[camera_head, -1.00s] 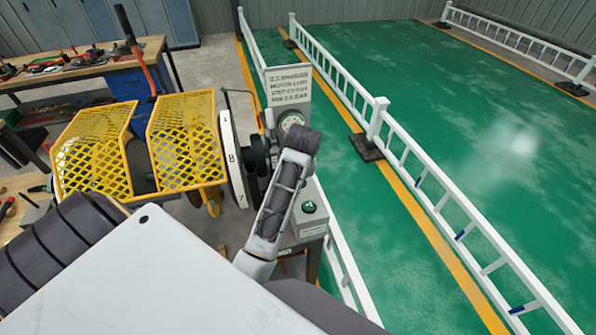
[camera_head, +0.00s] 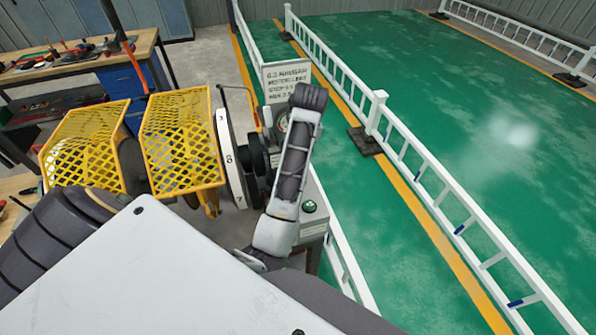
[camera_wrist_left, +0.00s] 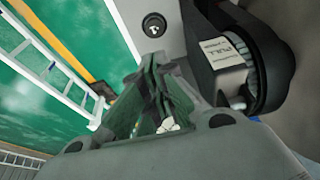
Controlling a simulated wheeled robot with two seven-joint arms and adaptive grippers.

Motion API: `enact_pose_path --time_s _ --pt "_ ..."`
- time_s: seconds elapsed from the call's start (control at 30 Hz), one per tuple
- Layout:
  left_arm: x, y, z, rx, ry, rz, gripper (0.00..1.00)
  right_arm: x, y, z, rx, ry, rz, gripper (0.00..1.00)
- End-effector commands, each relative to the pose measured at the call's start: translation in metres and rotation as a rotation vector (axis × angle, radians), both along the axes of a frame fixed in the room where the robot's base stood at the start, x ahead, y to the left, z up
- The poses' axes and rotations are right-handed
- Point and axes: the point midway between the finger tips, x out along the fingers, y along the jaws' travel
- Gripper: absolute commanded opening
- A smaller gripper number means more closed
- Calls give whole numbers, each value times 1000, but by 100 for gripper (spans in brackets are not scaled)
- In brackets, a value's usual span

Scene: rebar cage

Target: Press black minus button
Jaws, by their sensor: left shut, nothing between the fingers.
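A round black button (camera_wrist_left: 154,25) with a pale mark sits on a grey panel (camera_wrist_left: 138,10) in the left wrist view; I cannot tell if the mark is a minus. My left gripper (camera_wrist_left: 156,62) is shut and empty, with its tips just below that button in the picture; contact cannot be judged. In the head view a green round button (camera_head: 309,206) is on the grey control box (camera_head: 316,228) beside the machine. A grey and dark arm link of mine stands in front of the box and hides part of it. My right gripper is not in view.
A machine with yellow mesh guards (camera_head: 180,140) and a numbered white dial (camera_head: 229,158) stands left of the box. A sign (camera_head: 287,78) rises behind it. White railings (camera_head: 430,180) border the green floor.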

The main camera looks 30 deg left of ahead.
Motion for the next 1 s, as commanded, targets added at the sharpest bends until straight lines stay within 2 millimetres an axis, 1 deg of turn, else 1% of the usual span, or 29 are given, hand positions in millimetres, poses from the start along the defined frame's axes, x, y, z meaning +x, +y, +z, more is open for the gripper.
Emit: enact_pose_path --time_s 0.37,0.57,0.77,1.0 --pt "0 0 -3 0 0 -2 0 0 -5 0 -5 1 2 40" --pt "2 3 -11 3 1 -2 0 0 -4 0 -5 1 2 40" --pt "4 7 -26 3 2 -1 0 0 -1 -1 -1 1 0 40" --pt "8 7 -26 4 -12 -2 0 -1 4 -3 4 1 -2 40"
